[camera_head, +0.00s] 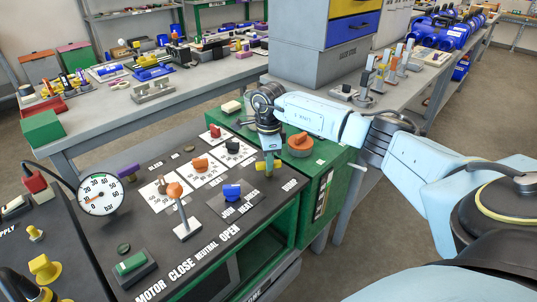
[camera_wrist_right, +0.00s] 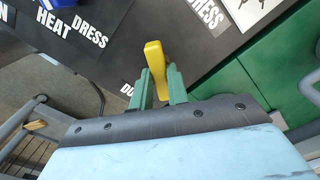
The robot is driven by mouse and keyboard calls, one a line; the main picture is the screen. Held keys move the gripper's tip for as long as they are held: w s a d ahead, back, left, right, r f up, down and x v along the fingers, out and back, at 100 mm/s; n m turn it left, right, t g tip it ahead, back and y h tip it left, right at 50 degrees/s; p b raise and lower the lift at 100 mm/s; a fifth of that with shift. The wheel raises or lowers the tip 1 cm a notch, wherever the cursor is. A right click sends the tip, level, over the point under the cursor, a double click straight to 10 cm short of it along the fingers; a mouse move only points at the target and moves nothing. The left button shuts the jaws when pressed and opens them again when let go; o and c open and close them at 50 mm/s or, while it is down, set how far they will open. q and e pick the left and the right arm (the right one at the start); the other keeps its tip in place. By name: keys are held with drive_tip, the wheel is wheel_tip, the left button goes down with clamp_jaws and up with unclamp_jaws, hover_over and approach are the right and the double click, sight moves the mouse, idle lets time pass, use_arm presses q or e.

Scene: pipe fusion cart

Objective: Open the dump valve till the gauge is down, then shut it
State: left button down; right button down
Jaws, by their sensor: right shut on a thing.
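The dump valve's yellow handle (camera_head: 260,166) is at the right end of the black panel, by a label that starts "DU" in the wrist view. My right gripper (camera_head: 269,163) comes down on it from above. In the wrist view its green fingers (camera_wrist_right: 161,88) are closed around the yellow handle (camera_wrist_right: 154,58), which sticks out between and past them. The panel around the valve's base is partly hidden. The round white gauge (camera_head: 101,194) stands at the panel's left; its needle seems to point low and left, too small to read exactly. My left gripper is not in view.
Benches with tools lie behind.

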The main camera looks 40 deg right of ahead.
drive_tip(key=shift+r+m, duration=0.15)
drive_tip(key=shift+m, duration=0.45)
drive_tip(key=m+p, duration=0.2)
drive_tip(key=shift+m, duration=0.3)
drive_tip(key=m+p, duration=0.2)
drive_tip(key=m, duration=0.2)
drive_tip(key=shift+m+p, duration=0.5)
drive_tip(key=shift+m, duration=0.6)
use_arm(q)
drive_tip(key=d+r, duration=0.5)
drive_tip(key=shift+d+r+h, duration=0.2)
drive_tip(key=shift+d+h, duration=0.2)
use_arm(e)
drive_tip(key=shift+m, duration=0.3)
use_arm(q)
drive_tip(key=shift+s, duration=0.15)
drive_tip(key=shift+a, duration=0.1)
use_arm(e)
drive_tip(key=c, duration=1.4)
unclamp_jaws()
drive_tip(key=shift+o, duration=0.2)
